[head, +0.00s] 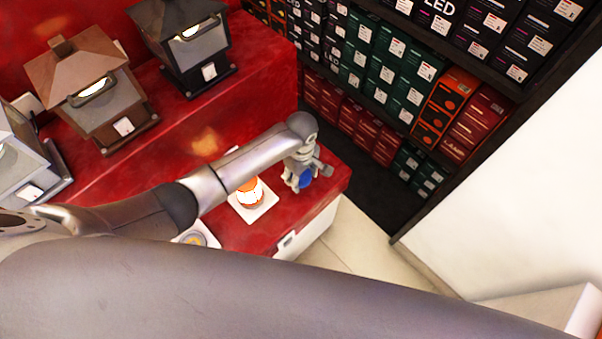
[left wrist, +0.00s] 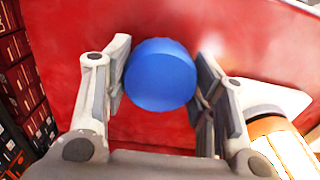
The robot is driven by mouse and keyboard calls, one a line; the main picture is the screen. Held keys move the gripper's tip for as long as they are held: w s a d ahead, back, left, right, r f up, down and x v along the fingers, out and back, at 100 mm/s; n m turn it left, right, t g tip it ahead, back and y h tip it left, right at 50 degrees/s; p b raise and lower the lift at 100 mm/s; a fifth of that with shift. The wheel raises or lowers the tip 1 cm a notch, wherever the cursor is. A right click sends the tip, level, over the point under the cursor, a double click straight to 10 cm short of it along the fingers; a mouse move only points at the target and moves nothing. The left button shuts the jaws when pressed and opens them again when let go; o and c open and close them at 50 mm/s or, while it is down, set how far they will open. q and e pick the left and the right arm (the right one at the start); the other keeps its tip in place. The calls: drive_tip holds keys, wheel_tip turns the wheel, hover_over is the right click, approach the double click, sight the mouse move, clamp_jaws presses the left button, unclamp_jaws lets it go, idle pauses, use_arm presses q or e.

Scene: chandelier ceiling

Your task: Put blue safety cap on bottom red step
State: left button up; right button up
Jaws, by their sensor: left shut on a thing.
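A round blue safety cap (left wrist: 160,75) is between the two fingers of my left gripper (left wrist: 163,90) in the left wrist view. The gripper is shut on it. In the head view my left gripper (head: 303,178) is over the right end of the bottom red step (head: 270,232), with the cap (head: 306,179) showing blue at its fingers. The red surface lies behind the cap in the left wrist view. I cannot tell whether the cap touches the step. My right gripper is not in view.
An orange and white item (head: 250,192) stands on a white square left of the gripper. Several lanterns, including a brown one (head: 97,92), stand on the upper red step. Shelves of boxes (head: 385,75) line the back. My arm hides the lower foreground.

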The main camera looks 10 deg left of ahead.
use_arm(q)
drive_tip(key=o, duration=1)
wheel_tip(320, 180, up, 12)
drive_tip(key=p, duration=0.2)
drive_tip(key=shift+r, duration=0.15)
